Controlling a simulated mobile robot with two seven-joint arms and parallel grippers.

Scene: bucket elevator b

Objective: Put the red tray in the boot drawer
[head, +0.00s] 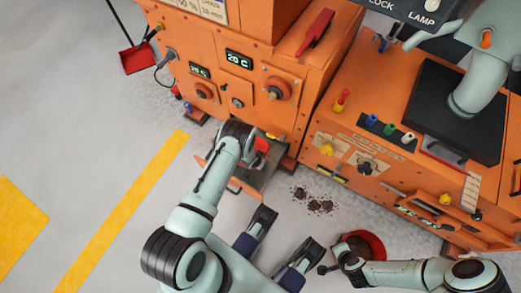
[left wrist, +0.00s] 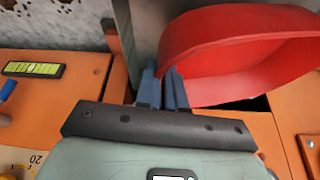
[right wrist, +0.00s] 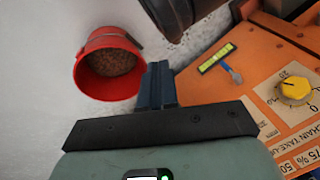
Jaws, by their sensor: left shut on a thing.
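The red tray (left wrist: 235,50) fills the upper right of the left wrist view. My left gripper (left wrist: 165,75) is shut on its near left edge. In the head view only a small part of the tray (head: 262,145) shows beside my left gripper, which hides the rest. The tray is at the pulled-out boot drawer (head: 268,180) low on the orange machine. I cannot tell whether the tray touches the drawer floor. My right gripper (right wrist: 157,85) is shut and empty, near the red bucket.
The red bucket (head: 375,240) with brown grains stands on the floor; it also shows in the right wrist view (right wrist: 90,55). Dark spilled heaps (head: 318,206) lie between the drawer and bucket. Orange panels with knobs stand behind and right. The floor at left is clear.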

